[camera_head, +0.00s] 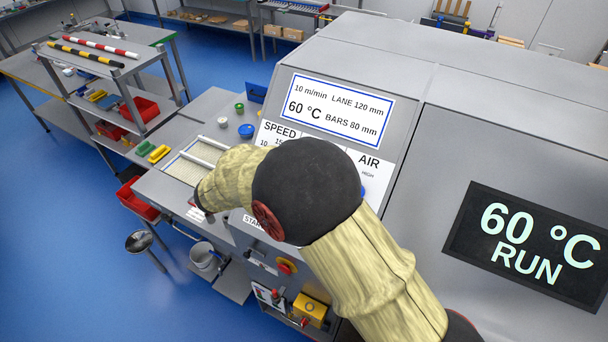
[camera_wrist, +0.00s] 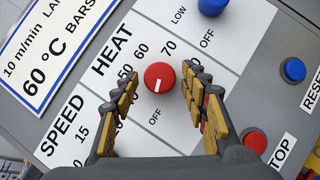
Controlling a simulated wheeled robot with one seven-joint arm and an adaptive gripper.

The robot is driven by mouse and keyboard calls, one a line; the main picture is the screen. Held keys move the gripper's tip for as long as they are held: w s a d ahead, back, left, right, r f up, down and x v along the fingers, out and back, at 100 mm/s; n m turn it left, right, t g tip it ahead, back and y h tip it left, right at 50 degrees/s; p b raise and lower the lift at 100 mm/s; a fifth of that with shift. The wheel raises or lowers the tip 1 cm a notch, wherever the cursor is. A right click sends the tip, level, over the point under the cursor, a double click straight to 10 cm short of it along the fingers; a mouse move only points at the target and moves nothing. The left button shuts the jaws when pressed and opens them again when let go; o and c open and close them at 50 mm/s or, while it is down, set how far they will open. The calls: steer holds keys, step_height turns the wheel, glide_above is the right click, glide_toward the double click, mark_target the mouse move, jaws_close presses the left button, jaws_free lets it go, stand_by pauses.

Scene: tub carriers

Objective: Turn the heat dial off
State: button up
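The heat dial (camera_wrist: 159,77) is a round red knob on the white HEAT panel in the wrist view. Its white mark lies on the knob's lower half, towards the lower OFF label (camera_wrist: 155,117); 50, 60 and 70 are printed above. My gripper (camera_wrist: 160,78) is open, with one finger on each side of the dial and a visible gap to it on both sides. I cannot tell the fingers' height above the panel. In the head view my arm hides the dial and gripper. The dark screen (camera_head: 525,245) reads 60 °C RUN.
A blue knob (camera_wrist: 212,6), a blue button (camera_wrist: 293,69) and a red button (camera_wrist: 255,141) by a STOP label sit near my fingers. The SPEED panel (camera_wrist: 68,128) is at left. In the head view, a shelved bench (camera_head: 110,70) stands left across blue floor.

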steer(key=shift+o, duration=0.3)
steer(key=v, duration=1.2)
steer(key=shift+f, duration=0.1)
steer(key=s+d+f+m+g+y+b, duration=0.2)
steer(key=s+f+g+y, duration=0.1)
steer(key=s+f, duration=0.25)
steer(key=s+d+f+m+g+y+b, duration=0.1)
steer(key=s+d+f+g+y+b, duration=0.15)
steer(key=s+f, duration=0.3)
steer(key=s+d+f+m+t+y+b, duration=0.2)
steer(key=s+d+m+b, duration=0.4)
steer(key=d+b, duration=0.3)
steer(key=s+d+f+m+t+y+b, duration=0.2)
steer(key=s+d+m+y+b, duration=0.3)
steer(key=d+b, duration=0.4)
steer(key=shift+s+d+f+m+b, duration=0.25)
steer(key=shift+s+f+m+b, duration=0.2)
steer(key=shift+s+m+b, duration=0.55)
